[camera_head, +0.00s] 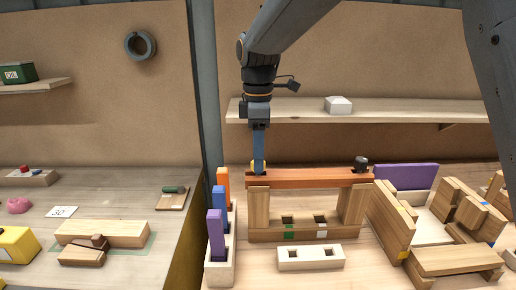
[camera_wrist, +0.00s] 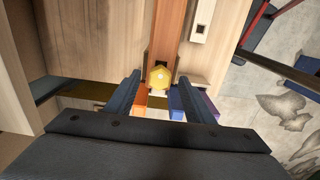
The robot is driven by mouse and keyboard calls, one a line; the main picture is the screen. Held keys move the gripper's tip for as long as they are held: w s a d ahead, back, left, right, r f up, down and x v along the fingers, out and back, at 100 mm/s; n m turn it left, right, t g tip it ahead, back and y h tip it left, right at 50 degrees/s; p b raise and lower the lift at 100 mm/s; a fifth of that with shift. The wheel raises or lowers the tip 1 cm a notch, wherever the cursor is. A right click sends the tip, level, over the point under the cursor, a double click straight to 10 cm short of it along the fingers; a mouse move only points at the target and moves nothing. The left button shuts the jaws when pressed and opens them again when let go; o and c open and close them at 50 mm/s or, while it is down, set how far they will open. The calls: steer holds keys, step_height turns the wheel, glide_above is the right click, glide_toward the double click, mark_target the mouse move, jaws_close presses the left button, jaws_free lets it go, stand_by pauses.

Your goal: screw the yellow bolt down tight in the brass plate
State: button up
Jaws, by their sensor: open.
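The yellow bolt (camera_wrist: 160,76) shows its hexagonal head at the near end of a reddish-brown beam in the wrist view. In the head view the bolt (camera_head: 253,166) is a small yellow patch at the beam's left end, partly hidden by my gripper. My gripper (camera_head: 259,168) points straight down there. In the wrist view its jaws (camera_wrist: 159,80) are open, one finger on each side of the bolt head, with gaps visible. I cannot make out a separate brass plate, nor how deep the bolt sits.
The reddish-brown beam (camera_head: 315,178) rests on wooden uprights, with a dark knob (camera_head: 361,163) at its right end. A rack (camera_head: 220,272) with orange, blue and purple blocks stands close at left. A pale two-hole block (camera_head: 310,262) lies in front. Wooden frames (camera_head: 460,262) crowd the right.

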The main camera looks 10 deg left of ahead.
jaws_close()
steer(key=m+p, duration=0.2)
steer(key=m, duration=0.1)
steer(key=m+p, duration=0.2)
steer(key=m, duration=0.2)
steer(key=shift+f, duration=0.1)
steer(key=shift+f+m+p, duration=0.2)
steer(key=shift+m+p, duration=0.1)
steer(key=shift+m, duration=0.3)
steer(key=shift+s, duration=0.1)
steer(key=m+p, duration=0.2)
steer(key=m, duration=0.1)
steer(key=shift+m, duration=0.4)
steer(key=m+p, duration=0.1)
steer(key=m, duration=0.1)
steer(key=m+p, duration=0.1)
steer(key=m, duration=0.1)
steer(key=shift+f, duration=0.3)
